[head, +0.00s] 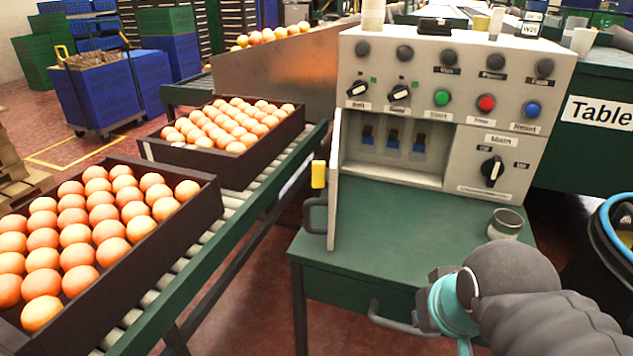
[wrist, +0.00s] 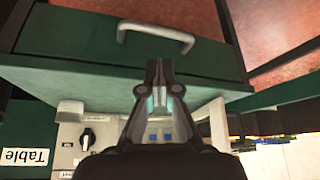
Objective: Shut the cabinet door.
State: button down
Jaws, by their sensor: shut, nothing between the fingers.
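The cabinet is a pale grey control box (head: 440,120) on a green stand, with knobs and coloured buttons on its front. Its door (head: 333,190) stands open at the left side of a recess with several blue-based switches, seen nearly edge-on. A grey handle (head: 314,215) and a yellow tag (head: 319,174) are on the door's left side. In the wrist view, which is upside down, my gripper (wrist: 160,76) is shut and empty over the green stand top, with the box beyond it. In the head view my arm comes in at lower right; the fingertips are not visible there.
A jar (head: 505,224) stands on the green stand (head: 400,225) near my arm. A drawer handle (head: 395,318) sticks out at the stand's front. Left, a roller conveyor (head: 235,215) carries crates of oranges. A blue-rimmed bin (head: 606,225) is at right.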

jog(key=w+a+r+g+p, duration=0.1)
jog(key=w+a+r, duration=0.1)
jog(key=w+a, duration=0.55)
jog(key=w+a+r+m+g+h, duration=0.1)
jog(key=w+a+r+g, duration=0.2)
jog(key=a, duration=0.8)
jog(key=w+a+r+p, duration=0.1)
jog(key=w+a+r, duration=0.1)
jog(key=w+a, duration=0.6)
jog(key=a+r+m+h, duration=0.3)
jog(key=a+r+m, duration=0.1)
jog(key=r+m, duration=0.5)
jog(key=d+f+m+g+b, duration=0.1)
jog(key=d+f+m, duration=0.6)
jog(key=d+f, duration=0.1)
jog(key=shift+d+f+b, duration=0.3)
jog(key=shift+d+b, duration=0.05)
jog(key=shift+d, duration=0.5)
